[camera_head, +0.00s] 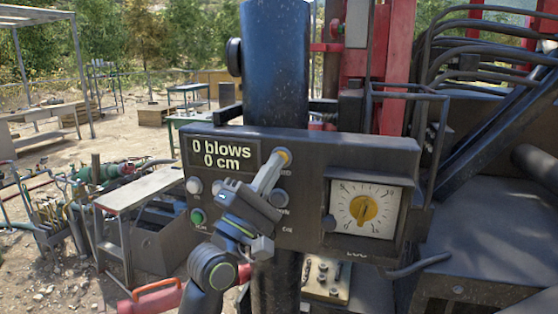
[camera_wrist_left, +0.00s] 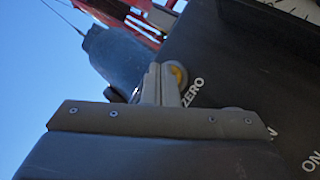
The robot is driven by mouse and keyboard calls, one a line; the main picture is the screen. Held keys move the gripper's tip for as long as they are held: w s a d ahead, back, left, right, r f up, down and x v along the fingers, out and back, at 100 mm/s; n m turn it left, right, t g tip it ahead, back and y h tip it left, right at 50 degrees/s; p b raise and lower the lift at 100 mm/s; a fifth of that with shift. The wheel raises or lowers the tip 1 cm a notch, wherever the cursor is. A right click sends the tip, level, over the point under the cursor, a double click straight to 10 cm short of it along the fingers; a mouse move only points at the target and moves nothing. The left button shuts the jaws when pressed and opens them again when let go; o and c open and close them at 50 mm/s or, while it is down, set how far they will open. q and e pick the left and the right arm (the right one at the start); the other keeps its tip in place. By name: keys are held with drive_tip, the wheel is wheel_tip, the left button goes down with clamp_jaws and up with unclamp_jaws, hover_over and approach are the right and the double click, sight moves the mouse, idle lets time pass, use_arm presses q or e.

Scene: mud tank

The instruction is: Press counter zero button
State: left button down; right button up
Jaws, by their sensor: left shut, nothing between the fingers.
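The counter zero button is a round yellow-orange button (camera_head: 284,156) at the upper right of the counter display on the dark control box. In the left wrist view the yellow button (camera_wrist_left: 179,74) sits beside the word ZERO. My left gripper (camera_head: 276,164) is shut and empty, its fingertips right at the button and partly covering it. In the left wrist view the closed fingers (camera_wrist_left: 160,78) overlap the button's left edge; I cannot tell if they touch it. The counter display (camera_head: 222,154) reads "0 blows 0 cm". My right gripper is not in view.
A white knob (camera_head: 194,185), a green button (camera_head: 198,216) and a dark knob (camera_head: 279,198) share the panel close to my left gripper. A dial gauge (camera_head: 366,208) with a yellow centre is at the right. A dark vertical column (camera_head: 276,65) rises behind the box.

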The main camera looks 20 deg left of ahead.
use_arm(q)
drive_tip(key=shift+w, duration=0.15)
idle(0.5)
drive_tip(key=shift+s+p, duration=0.4)
drive_tip(key=shift+s, duration=0.55)
drive_tip(key=shift+s, duration=0.1)
drive_tip(key=s+p, duration=0.1)
drive_tip(key=s, duration=0.3)
drive_tip(key=shift+s+a, duration=0.1)
drive_tip(key=shift+s, duration=0.3)
drive_tip(key=shift+f, duration=0.1)
